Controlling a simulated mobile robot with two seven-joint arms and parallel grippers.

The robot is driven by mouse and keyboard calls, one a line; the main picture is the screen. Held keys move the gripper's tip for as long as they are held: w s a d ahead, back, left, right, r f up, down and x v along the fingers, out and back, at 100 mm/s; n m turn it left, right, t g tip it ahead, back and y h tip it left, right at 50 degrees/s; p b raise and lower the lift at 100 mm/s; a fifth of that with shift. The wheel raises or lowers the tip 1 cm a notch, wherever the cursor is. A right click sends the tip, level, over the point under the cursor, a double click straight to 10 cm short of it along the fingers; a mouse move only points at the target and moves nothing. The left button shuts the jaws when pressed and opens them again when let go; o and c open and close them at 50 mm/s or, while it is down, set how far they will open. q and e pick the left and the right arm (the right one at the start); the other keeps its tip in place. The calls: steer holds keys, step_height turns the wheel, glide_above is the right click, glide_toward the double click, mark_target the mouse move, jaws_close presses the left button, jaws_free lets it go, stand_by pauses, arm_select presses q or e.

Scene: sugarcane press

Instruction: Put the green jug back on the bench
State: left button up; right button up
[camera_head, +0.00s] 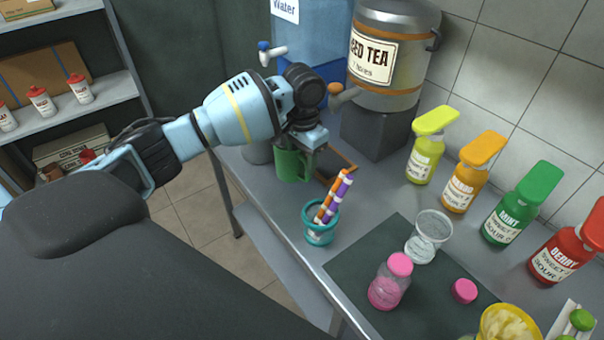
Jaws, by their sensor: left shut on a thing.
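The green jug (293,165) is upright at the back left of the grey metal bench (262,192), close to the bench's left edge. My left gripper (303,140) comes down over the jug from above and is shut on its upper part. The gripper hides some of the jug's rim, and I cannot tell whether the jug's base touches the bench. My right gripper does not show.
The iced tea urn (388,50) on its dark stand (376,130) and a blue water dispenser (325,35) stand behind. A teal cup of straws (320,232), a clear cup (428,238), a pink jar (389,285) and syrup bottles (510,205) stand nearer.

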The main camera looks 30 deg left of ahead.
mark_target(302, 177)
arm_select(q)
steer(key=shift+f, duration=2.45)
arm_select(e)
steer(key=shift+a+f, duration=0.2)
arm_select(q)
steer(key=shift+f, duration=0.15)
steer(key=o, duration=1.5)
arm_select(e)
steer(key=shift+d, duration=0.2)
arm_select(q)
step_height(302, 177, up, 11)
steer(key=shift+d+p, duration=0.1)
steer(key=shift+p, duration=0.2)
steer(key=shift+r, duration=0.65)
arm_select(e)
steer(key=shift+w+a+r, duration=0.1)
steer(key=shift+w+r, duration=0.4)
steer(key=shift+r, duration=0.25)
